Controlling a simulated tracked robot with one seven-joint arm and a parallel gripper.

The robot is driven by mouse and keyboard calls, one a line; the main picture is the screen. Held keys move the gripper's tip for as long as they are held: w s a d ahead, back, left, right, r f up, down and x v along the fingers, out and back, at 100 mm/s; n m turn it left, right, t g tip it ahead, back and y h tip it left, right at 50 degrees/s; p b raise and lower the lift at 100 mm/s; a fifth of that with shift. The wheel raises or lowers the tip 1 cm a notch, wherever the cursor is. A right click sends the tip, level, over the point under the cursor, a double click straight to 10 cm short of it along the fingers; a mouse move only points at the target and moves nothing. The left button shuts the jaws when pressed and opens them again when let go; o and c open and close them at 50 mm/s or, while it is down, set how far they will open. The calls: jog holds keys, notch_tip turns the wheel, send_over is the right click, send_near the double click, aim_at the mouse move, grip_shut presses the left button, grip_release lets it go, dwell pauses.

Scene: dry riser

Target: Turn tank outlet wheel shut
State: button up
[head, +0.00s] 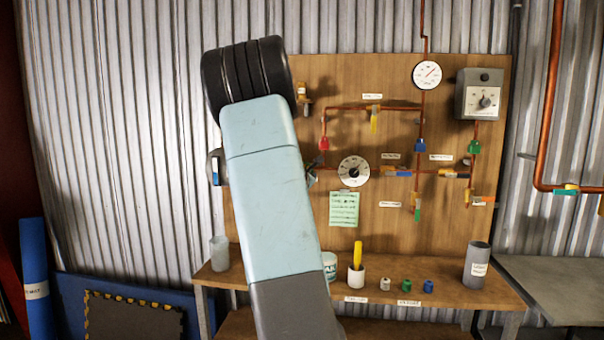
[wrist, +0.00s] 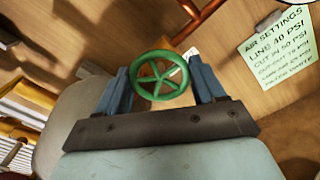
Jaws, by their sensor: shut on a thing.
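A green hand wheel with several spokes (wrist: 158,96) shows in the wrist view, in front of the wooden board (wrist: 70,62). My gripper (wrist: 159,66) has one blue finger on each side of the wheel and is shut on its rim. A copper pipe (wrist: 207,14) runs just behind the wheel at the top. In the head view my raised arm covers the wheel and most of my gripper. The wheel's exact angle of turn cannot be told.
In the head view, the board (head: 440,225) carries gauges, pipes and coloured valves right of my arm. A paper note (head: 344,209) hangs below the round dial (head: 354,171).

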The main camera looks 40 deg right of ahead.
jog(key=m, duration=0.4)
jog(key=shift+d+r+m, duration=0.2)
jog(key=shift+d+m, duration=0.2)
jog(key=m, duration=0.6)
jog(key=shift+s+f, duration=0.1)
jog(key=shift+f, duration=0.1)
jog(key=m, duration=0.5)
jog(key=shift+f+m, duration=0.25)
jog(key=shift+m, duration=0.15)
jog(key=shift+o, duration=0.2)
jog(key=m, duration=0.5)
jog(key=shift+f, duration=0.2)
jog(key=shift+a, duration=0.1)
jog(key=o, duration=0.8)
jog(key=shift+o, duration=0.8)
jog(key=shift+r, duration=0.1)
